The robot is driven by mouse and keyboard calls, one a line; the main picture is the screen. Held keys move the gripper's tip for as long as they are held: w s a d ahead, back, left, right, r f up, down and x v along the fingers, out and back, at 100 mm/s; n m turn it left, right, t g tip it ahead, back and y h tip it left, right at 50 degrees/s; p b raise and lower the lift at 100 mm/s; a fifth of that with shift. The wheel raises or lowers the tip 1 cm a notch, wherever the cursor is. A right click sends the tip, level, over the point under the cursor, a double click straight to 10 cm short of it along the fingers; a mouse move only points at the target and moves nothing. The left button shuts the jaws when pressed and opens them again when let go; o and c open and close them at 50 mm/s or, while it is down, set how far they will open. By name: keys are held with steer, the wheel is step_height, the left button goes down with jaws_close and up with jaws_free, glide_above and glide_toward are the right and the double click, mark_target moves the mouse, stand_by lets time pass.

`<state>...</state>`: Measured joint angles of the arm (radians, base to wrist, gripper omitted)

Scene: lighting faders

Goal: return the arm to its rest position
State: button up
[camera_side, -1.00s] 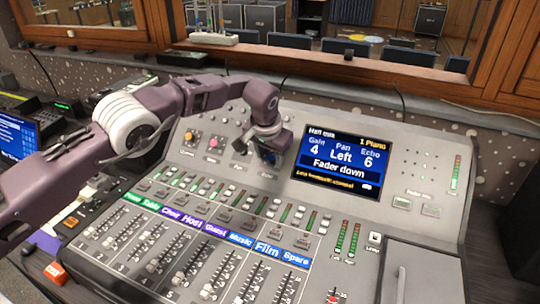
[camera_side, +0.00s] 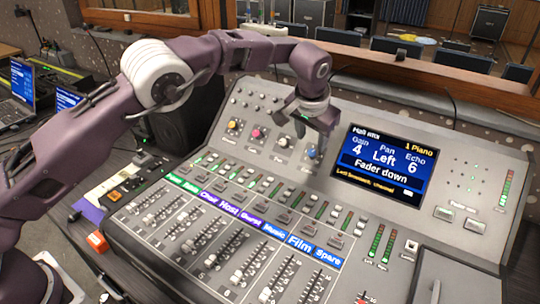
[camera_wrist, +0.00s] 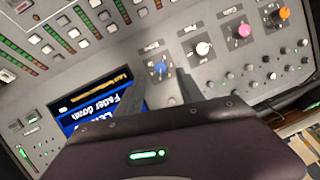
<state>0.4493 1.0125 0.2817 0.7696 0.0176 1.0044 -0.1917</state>
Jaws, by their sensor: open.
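My gripper (camera_side: 310,138) is in front of the sloped upper panel of the mixing console, by the blue knob (camera_side: 313,153) and left of the screen. It is open and holds nothing. My arm reaches in from the left, bent at the elbow. In the wrist view, the blue knob (camera_wrist: 161,68) shows just beyond a dark finger, with a white knob (camera_wrist: 203,48) and a pink knob (camera_wrist: 243,31) beyond it. I cannot tell the exact gap between the fingertips and the panel.
The console screen (camera_side: 383,163) reads "Fader down" and "Left". Rows of faders (camera_side: 236,255) fill the lower panel. A wooden window frame (camera_side: 440,80) stands behind. A laptop (camera_side: 22,82) and an orange block (camera_side: 97,241) are at left.

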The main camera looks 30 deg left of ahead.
steer(key=s+a+r+n+h, duration=0.1)
steer(key=s+a+r, duration=0.55)
steer(key=r, duration=0.25)
steer(key=s+a+r+n, duration=0.1)
steer(key=s+a+r, duration=0.4)
steer(key=s+r, duration=0.3)
steer(key=s+a+r, duration=0.2)
steer(key=s+a, duration=0.1)
steer(key=s, duration=1.1)
steer(key=s+f, duration=0.3)
steer(key=s, duration=0.5)
steer(key=s+a+f, duration=0.1)
steer(key=s+f, duration=0.2)
steer(key=s, duration=0.5)
steer(key=shift+a+f+t, duration=0.15)
steer(key=shift+a+t, duration=0.05)
steer(key=shift+t, duration=0.1)
